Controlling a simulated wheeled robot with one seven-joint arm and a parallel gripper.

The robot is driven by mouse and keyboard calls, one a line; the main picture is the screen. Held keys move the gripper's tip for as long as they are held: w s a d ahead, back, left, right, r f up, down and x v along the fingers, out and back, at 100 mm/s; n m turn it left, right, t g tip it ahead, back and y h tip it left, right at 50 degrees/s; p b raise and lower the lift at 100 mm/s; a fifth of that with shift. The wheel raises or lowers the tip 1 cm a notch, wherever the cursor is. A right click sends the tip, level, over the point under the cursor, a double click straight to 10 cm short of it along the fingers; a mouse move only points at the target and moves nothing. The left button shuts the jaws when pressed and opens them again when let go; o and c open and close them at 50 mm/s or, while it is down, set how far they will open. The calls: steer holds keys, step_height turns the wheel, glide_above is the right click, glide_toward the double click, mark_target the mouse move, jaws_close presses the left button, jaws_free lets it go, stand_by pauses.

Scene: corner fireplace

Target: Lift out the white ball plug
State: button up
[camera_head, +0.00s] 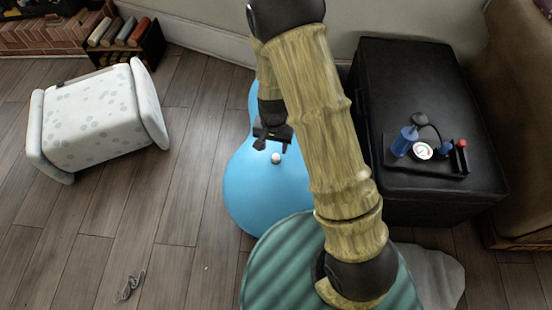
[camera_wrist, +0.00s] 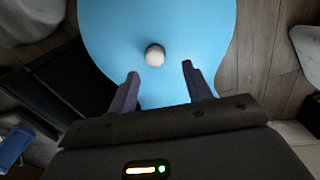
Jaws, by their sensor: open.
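My gripper (camera_head: 272,143) hangs over the ball, close to the plug. In the wrist view my gripper (camera_wrist: 158,80) has its two dark fingers apart with nothing between them. The plug lies just beyond the fingertips, roughly midway between them. My arm hides part of the ball in the head view.
A black ottoman (camera_head: 400,70) at right carries a tray with a blue pump (camera_head: 404,141), a round gauge (camera_head: 422,151) and a red-topped item (camera_head: 461,157). A white spotted stool (camera_head: 98,115) lies at left. A small cord (camera_head: 130,287) is on the wooden floor.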

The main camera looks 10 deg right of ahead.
mark_target(276, 157)
steer(key=f+b, duration=0.2)
steer(key=f, duration=0.1)
steer(key=f+b, duration=0.1)
steer(key=f, duration=0.1)
steer(key=shift+s+d+f, duration=0.15)
steer(key=shift+s+d, duration=0.05)
steer(key=shift+d, duration=0.05)
steer(key=c, duration=1)
step_height(276, 157, up, 10)
steer(key=p, duration=0.4)
steer(key=shift+p, duration=0.3)
